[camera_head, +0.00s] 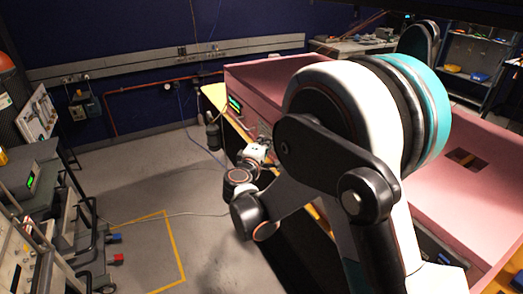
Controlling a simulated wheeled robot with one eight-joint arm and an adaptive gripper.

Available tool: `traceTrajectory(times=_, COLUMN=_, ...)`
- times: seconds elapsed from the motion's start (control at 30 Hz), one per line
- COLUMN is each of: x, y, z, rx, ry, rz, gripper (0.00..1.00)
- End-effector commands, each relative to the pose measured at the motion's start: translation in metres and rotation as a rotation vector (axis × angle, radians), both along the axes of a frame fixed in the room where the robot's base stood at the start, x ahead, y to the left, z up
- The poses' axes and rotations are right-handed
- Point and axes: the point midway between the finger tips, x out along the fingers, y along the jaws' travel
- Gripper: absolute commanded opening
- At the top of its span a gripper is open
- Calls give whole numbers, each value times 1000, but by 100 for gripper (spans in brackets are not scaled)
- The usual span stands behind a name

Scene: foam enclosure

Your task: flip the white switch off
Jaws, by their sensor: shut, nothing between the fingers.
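My gripper (260,139) is small in the head camera view, at the end of my arm beside the front wall of the pink foam enclosure (275,83). It is shut and empty. I cannot tell whether its fingertips touch anything. No white switch can be made out; it may be hidden behind my arm or too small to see.
My arm covers much of the enclosure. A yellow-edged bench (214,95) runs under it. Grey floor with a yellow line (172,238) is open at the left. Carts with equipment (40,185) stand at the far left. Shelves (475,65) stand at the back right.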

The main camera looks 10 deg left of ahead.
Motion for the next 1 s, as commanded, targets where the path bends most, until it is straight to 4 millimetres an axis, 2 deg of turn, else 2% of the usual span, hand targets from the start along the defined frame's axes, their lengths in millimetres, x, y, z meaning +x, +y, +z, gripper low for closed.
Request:
traceTrajectory(times=0.03, x=11, y=-3, z=-2, rx=0, ry=0, rz=-3, gripper=0)
traceTrajectory(times=0.17, x=34, y=-7, z=-4, rx=0, ry=0, rz=-2, gripper=0)
traceTrajectory(times=0.33, x=45, y=-29, z=-7, rx=0, ry=-1, rz=-2, gripper=0)
traceTrajectory(times=0.53, x=51, y=-38, z=-8, rx=0, ry=0, rz=0, gripper=0)
traceTrajectory(times=1.0, x=54, y=-42, z=-12, rx=0, ry=0, rz=-1, gripper=0)
